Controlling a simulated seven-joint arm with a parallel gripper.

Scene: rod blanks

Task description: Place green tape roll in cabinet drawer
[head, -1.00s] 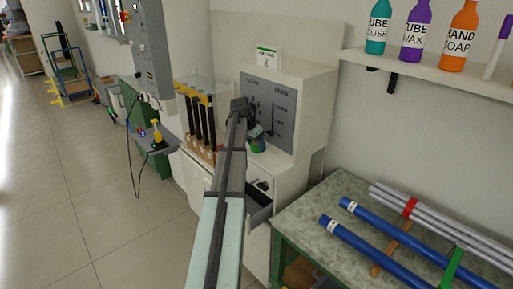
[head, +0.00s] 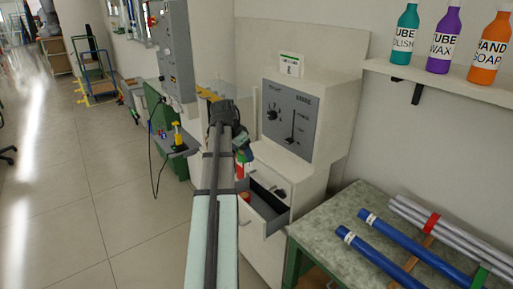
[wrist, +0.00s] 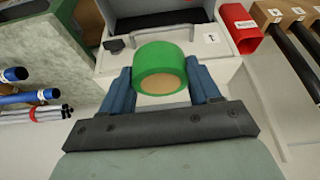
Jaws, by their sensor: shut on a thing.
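The green tape roll (wrist: 160,68) is held between the two blue fingers of my gripper (wrist: 160,90) in the wrist view. In the head view my gripper (head: 238,148) is in front of the cabinet, and my arm mostly hides the roll. The cabinet drawer (head: 264,208) is pulled open below and to the right of my gripper, with a dark interior. In the wrist view the open drawer (wrist: 152,14) lies beyond the roll at the top. The roll is apart from the drawer.
A red holder (wrist: 247,38) stands right of the drawer in the wrist view. The control panel (head: 290,119) rises above the drawer. A workbench (head: 340,222) with blue tubes (head: 379,257) and grey tubes stands to the right.

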